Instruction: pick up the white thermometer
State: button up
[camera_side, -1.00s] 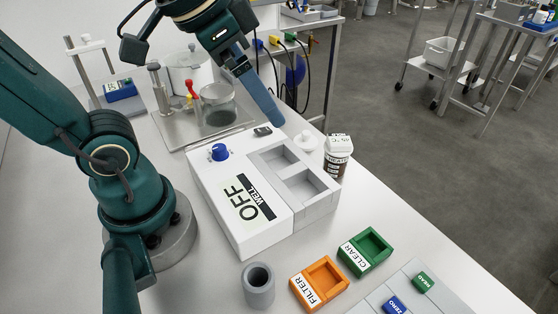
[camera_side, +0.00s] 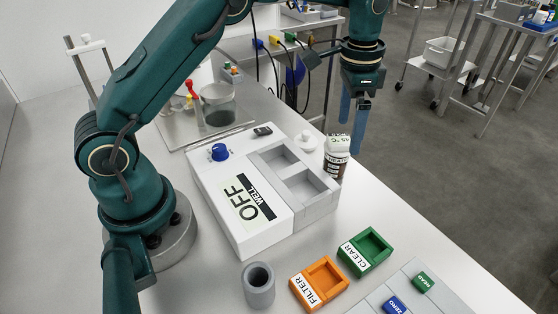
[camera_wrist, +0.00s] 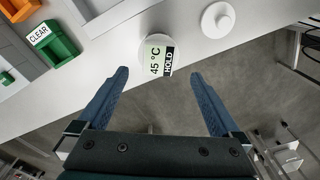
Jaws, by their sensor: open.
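The white thermometer (camera_side: 338,143) shows in the side view at the top of a dark brown jar (camera_side: 334,168), right of the white OFF/WELL box. In the wrist view the thermometer (camera_wrist: 157,52) has a display reading 45 °C and a black HOLD label. I cannot tell exactly how it joins the jar. My gripper (camera_side: 354,125) is open and empty, its blue fingers pointing down just behind and right of the thermometer in the side view. In the wrist view the thermometer lies just beyond the gap between my fingertips (camera_wrist: 160,76).
The OFF/WELL box (camera_side: 245,195) with two open wells stands left of the jar. A white round knobbed piece (camera_side: 305,143) sits close beside it. Green CLEAR (camera_side: 366,250) and orange FILTER (camera_side: 318,284) trays and a grey cup (camera_side: 258,287) are nearer. The table edge is close by.

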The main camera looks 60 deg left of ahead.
aim_at(343, 153)
jog(key=shift+s+f, duration=0.2)
jog(key=shift+f, duration=3.2)
jog(key=c, duration=1.5)
notch_tip(343, 153, up, 10)
jog(key=shift+f, duration=1)
jog(key=shift+w, duration=0.1)
